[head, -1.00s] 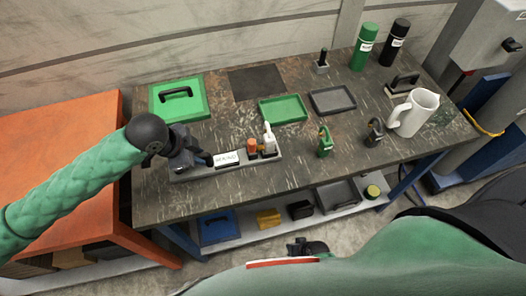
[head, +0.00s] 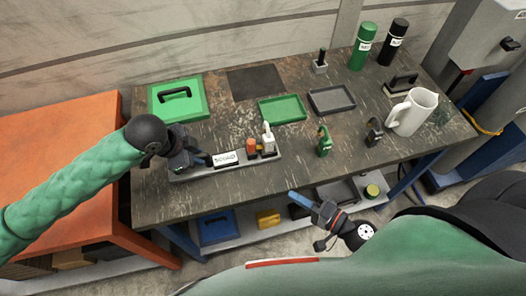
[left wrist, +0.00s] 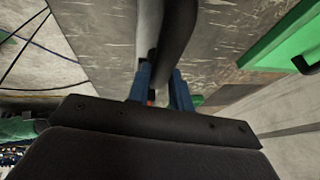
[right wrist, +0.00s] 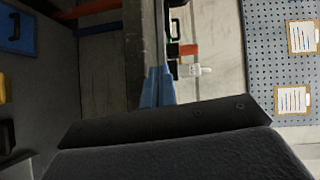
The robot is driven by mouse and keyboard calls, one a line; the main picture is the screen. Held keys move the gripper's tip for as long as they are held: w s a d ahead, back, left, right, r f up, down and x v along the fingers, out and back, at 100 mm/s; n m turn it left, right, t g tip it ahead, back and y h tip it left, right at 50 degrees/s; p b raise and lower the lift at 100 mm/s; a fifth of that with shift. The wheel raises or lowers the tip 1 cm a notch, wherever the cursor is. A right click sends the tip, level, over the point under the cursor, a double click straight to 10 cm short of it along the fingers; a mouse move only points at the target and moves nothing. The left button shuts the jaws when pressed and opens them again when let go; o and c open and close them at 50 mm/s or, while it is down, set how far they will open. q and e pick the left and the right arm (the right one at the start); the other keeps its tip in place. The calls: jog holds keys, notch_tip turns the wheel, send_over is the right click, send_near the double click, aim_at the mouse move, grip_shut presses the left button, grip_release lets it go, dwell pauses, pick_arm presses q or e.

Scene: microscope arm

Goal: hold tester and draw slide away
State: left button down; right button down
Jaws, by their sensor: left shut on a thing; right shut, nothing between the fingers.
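A long grey tester (head: 195,175) lies on the workbench. It carries a white label plate (head: 225,159), an orange block (head: 251,146) and an upright white piece (head: 268,137) at its right end. I cannot tell which part is the slide. My left gripper (head: 203,160) is shut on the tester near its left end. In the left wrist view its blue fingers (left wrist: 160,88) are on either side of a grey and black bar. My right gripper (head: 294,196) is shut and empty in front of the bench's front edge, apart from the tester. The orange and white parts show beyond its fingers (right wrist: 158,85).
A green lidded box (head: 180,101), a green tray (head: 283,108) and a grey tray (head: 332,100) lie behind the tester. A small green item (head: 323,142), a dark item (head: 374,132) and a white jug (head: 412,112) stand to its right. A shelf with bins runs below.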

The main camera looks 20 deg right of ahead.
aim_at(255, 147)
jog(key=r, duration=0.1)
jog(key=w+d+r+m+t, duration=0.1)
jog(key=r, duration=0.1)
jog(key=w+r+m+t, duration=0.1)
jog(key=r, duration=0.1)
jog(key=shift+d, duration=0.25)
jog(key=shift+x, duration=7)
jog(key=shift+f, duration=0.1)
jog(key=shift+a, duration=1.4)
jog(key=shift+s+d, duration=0.1)
jog(key=v, duration=1.3)
jog(key=shift+s+d, duration=0.2)
jog(key=shift+s, duration=0.1)
